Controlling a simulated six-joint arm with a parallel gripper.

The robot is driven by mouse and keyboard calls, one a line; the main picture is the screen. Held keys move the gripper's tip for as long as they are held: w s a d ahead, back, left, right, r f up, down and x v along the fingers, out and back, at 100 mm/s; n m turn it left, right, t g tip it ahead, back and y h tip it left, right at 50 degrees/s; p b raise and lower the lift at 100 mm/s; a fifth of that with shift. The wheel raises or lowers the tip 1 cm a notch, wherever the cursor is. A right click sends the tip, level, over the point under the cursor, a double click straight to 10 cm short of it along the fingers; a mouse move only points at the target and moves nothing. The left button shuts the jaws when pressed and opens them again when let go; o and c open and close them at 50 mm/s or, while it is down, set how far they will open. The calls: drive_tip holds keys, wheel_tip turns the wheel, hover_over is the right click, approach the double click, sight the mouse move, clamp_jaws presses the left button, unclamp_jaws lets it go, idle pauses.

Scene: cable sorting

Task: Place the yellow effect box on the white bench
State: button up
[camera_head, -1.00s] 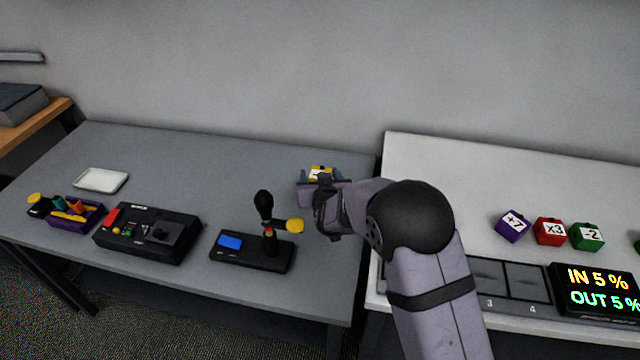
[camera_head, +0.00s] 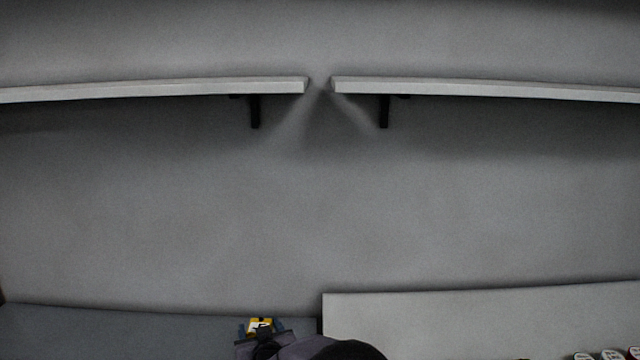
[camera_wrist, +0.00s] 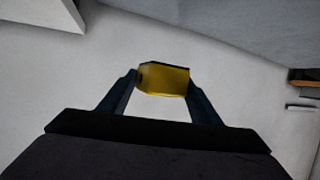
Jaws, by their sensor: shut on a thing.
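The yellow effect box (camera_head: 261,323) is between the fingers of my gripper (camera_head: 262,328), low in the head view, in front of the far part of the grey table (camera_head: 120,330). My gripper is shut on it. In the wrist view the yellow box (camera_wrist: 163,79) is held between the two dark fingertips (camera_wrist: 162,84), with grey wall behind it. The white bench (camera_head: 480,310) begins to the right of my gripper in the head view. Most of the bench and table surfaces are cut off below the frame.
Several small boxes (camera_head: 612,354) show at the bottom right edge, on the bench. Two wall shelves, left (camera_head: 150,90) and right (camera_head: 480,90), hang high on the wall. The bench's visible back part is clear.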

wheel_tip(320, 180, down, 10)
drive_tip(key=b, duration=1)
drive_tip(key=shift+r, duration=0.2)
drive_tip(key=shift+f, duration=0.45)
wheel_tip(320, 180, down, 4)
drive_tip(key=shift+r+p, duration=0.2)
drive_tip(key=shift+p, duration=0.1)
drive_tip(key=c, duration=0.5)
drive_tip(key=shift+f, duration=2.5)
drive_tip(key=shift+c, duration=0.2)
drive_tip(key=shift+f, duration=0.1)
